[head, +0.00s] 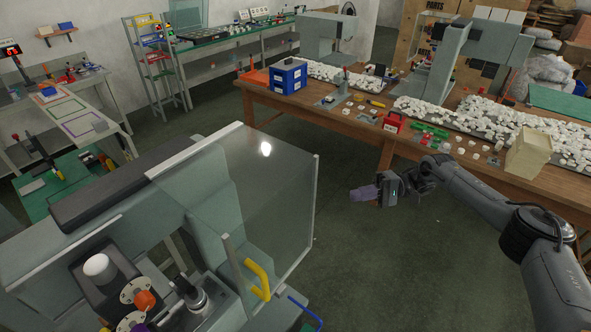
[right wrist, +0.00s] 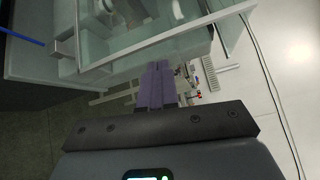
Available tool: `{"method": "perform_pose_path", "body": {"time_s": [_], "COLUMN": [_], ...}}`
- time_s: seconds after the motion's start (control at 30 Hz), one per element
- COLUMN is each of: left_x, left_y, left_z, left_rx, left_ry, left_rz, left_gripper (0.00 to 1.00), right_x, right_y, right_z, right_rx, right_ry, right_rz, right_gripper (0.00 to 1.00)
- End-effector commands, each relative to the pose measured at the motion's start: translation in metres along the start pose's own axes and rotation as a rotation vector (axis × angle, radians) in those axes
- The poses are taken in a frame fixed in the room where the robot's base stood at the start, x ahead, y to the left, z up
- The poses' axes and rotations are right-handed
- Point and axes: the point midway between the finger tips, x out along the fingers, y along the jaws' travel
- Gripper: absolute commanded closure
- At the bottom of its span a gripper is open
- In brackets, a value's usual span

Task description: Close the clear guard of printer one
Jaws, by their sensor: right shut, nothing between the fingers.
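The clear guard (head: 275,185) of the nearest printer is a see-through greenish cover with pale edge strips, in the lower left of the head view. A yellow handle (head: 259,279) shows low on it. I cannot tell clearly how far it stands open. The grey-green printer body (head: 40,255) is left of it. My right gripper (head: 358,197) is in the air to the right of the guard, apart from it, shut and empty. In the right wrist view its purple fingers (right wrist: 157,78) are together, with clear panels and a pale edge strip (right wrist: 160,37) beyond them. My left gripper is out of view.
A wooden bench (head: 345,120) with white parts, a blue box (head: 288,76) and a cream box (head: 527,152) stands behind my right arm. A blue bent rod (head: 306,312) is below the guard. The green floor between guard and bench is clear.

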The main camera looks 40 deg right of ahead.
Motion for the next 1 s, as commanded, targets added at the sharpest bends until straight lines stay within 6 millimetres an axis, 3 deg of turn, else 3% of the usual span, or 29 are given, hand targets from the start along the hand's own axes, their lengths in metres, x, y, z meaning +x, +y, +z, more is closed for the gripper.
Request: {"method": "perform_pose_path", "body": {"time_s": [0.03,0.2,0.4,0.77,1.0], "left_x": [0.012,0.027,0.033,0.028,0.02], "left_y": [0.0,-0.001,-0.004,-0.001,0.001], "left_z": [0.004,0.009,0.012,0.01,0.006], "left_rx": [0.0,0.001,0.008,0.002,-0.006], "left_ry": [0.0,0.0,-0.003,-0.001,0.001], "left_rz": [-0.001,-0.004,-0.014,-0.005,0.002], "left_gripper": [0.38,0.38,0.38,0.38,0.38], "right_x": [-0.012,-0.034,-0.037,-0.014,0.017], "right_y": [-0.01,-0.055,-0.085,-0.09,-0.092], "right_z": [-0.007,-0.013,-0.014,-0.015,-0.016], "right_rx": [-0.039,-0.145,-0.21,-0.214,-0.213], "right_ry": [0.025,0.066,0.074,0.071,0.069], "right_rz": [-0.002,-0.024,-0.052,-0.056,-0.056], "right_gripper": [1.0,1.0,1.0,1.0,1.0]}}
